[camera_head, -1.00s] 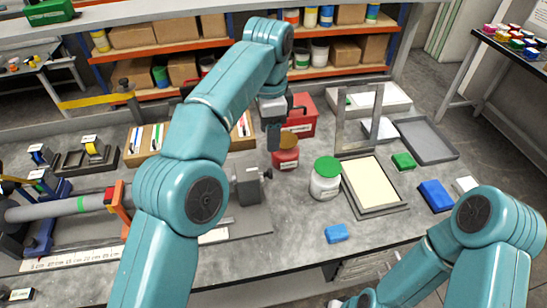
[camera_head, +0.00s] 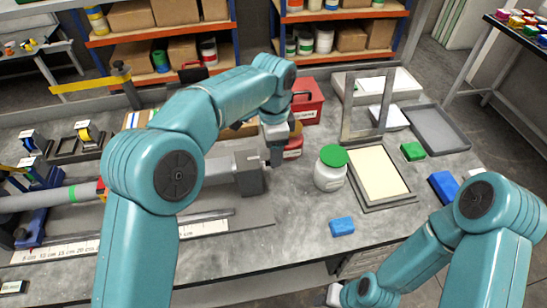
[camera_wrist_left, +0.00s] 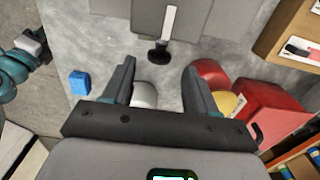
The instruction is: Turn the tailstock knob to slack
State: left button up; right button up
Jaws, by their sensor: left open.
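The tailstock (camera_head: 249,180) is a grey block at the right end of the long grey bar. In the left wrist view its grey body (camera_wrist_left: 200,15) is at the top, and the black tailstock knob (camera_wrist_left: 158,52) sticks out of it. My left gripper (camera_head: 274,160) is open beside the tailstock's right side and largely covers the knob in the head view. In the wrist view its two fingers (camera_wrist_left: 158,68) straddle the knob's line, with the knob just beyond the tips and apart from them. My right gripper (camera_head: 333,295) is low at the bottom edge, its jaws unclear.
A red tin (camera_head: 293,150) stands close behind my left gripper, with a red toolbox (camera_head: 309,104) behind it. A white jar with a green lid (camera_head: 330,170) stands to the right. A blue block (camera_head: 342,226) lies in front on otherwise clear bench.

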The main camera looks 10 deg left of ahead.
pick_arm(q)
jog(key=f, duration=0.3)
jog(key=shift+s+a, duration=0.2)
jog(key=shift+s, duration=0.1)
jog(key=shift+w+d+f, duration=0.15)
jog(key=shift+w+f, duration=0.15)
jog(key=shift+f, duration=0.05)
pick_arm(e)
jog(key=shift+s+r, duration=0.1)
jog(key=shift+s, duration=0.1)
pick_arm(q)
jog(key=shift+s+r, duration=0.15)
jog(key=shift+s, duration=0.05)
jog(key=c, duration=1)
jog(key=shift+f, duration=0.2)
jog(key=shift+c, duration=0.2)
jog(key=t+b, duration=0.2)
jog(key=b, duration=0.2)
jog(key=t+y+b, duration=0.1)
jog(key=t+b, duration=0.1)
jog(key=b, duration=0.3)
jog(key=s+f+t+b, duration=0.1)
jog(key=b, duration=0.4)
jog(key=shift+d+t+y, duration=0.2)
jog(key=shift+t+y, duration=0.2)
jog(key=shift+r+t+b, duration=0.25)
jog(key=shift+t+b, duration=0.15)
jog(key=shift+b, duration=0.65)
pick_arm(e)
notch_tip(320, 180, down, 16)
